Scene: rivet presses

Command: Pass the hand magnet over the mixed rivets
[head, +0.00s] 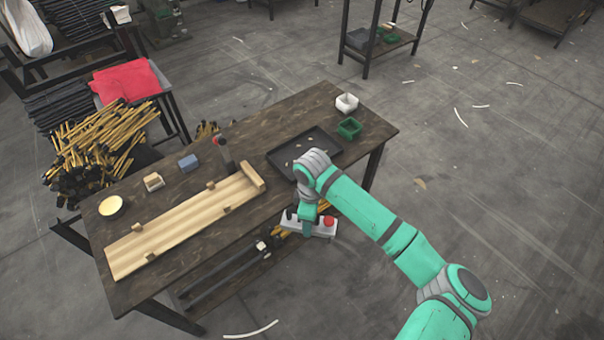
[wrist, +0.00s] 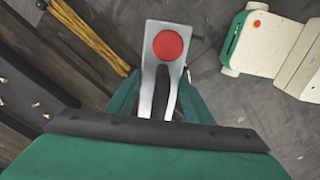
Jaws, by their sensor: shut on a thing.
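My gripper (head: 306,218) is shut on the hand magnet (head: 323,228), a pale grey block with a round red spot. In the wrist view the magnet (wrist: 166,44) points away from my gripper (wrist: 160,100), whose tips partly cover its lower part. In the head view, the gripper and magnet appear at the table's front edge, in front of the dark tray. The tray (head: 322,157) lies on the table, partly hidden by my arm, with a few small pale specks in it. In the wrist view, several small brass rivets (wrist: 35,105) show at the left on a dark surface.
Yellow rods (wrist: 95,35) lie below the table edge. Open floor lies right of the table.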

